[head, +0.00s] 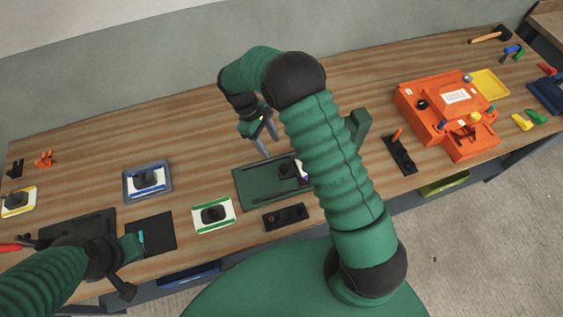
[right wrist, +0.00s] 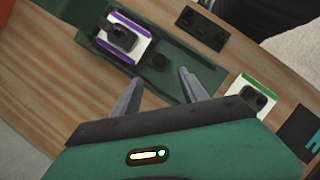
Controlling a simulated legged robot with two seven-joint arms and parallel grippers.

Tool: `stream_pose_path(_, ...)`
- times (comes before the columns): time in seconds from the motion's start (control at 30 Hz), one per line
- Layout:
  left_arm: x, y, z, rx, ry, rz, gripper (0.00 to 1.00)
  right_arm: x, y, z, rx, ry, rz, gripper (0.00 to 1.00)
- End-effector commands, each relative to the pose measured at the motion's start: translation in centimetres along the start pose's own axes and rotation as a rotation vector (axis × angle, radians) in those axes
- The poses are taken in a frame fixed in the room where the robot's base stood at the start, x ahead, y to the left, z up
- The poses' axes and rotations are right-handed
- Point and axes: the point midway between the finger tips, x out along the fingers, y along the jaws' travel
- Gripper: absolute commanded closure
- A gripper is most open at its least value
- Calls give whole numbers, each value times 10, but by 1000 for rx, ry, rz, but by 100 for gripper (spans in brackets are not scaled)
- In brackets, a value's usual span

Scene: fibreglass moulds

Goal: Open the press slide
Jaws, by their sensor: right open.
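The press has a dark green base plate (head: 246,189), which also shows in the right wrist view (right wrist: 188,63). In the head view my right arm hides much of the press and most of that mould. My right gripper (head: 270,147) is open and empty, pointing down just behind the plate; in the right wrist view its fingertips (right wrist: 159,76) lie either side of the knob, apart from it. My left gripper (head: 132,246) is low at the left; its jaws are unclear.
A green-striped mould (head: 214,215) and a black two-hole block (head: 285,217) lie near the front edge. A blue-striped mould (head: 148,180) sits in a grey tray at left. An orange machine (head: 440,110) stands at right. The table behind the press is clear.

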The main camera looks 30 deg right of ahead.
Motion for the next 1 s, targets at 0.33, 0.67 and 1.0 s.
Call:
stream_pose_path(0.33, -27, 0, -7, 1, 1, 0, 100, 86, -4, 1, 2, -4, -2, 49)
stream_pose_path(0.67, -32, 0, -8, 0, 0, 0, 100, 117, -2, -1, 3, 1, 1, 49)
stream_pose_path(1.0, -32, 0, -8, 1, 1, 0, 100, 117, -2, -1, 3, 1, 1, 72)
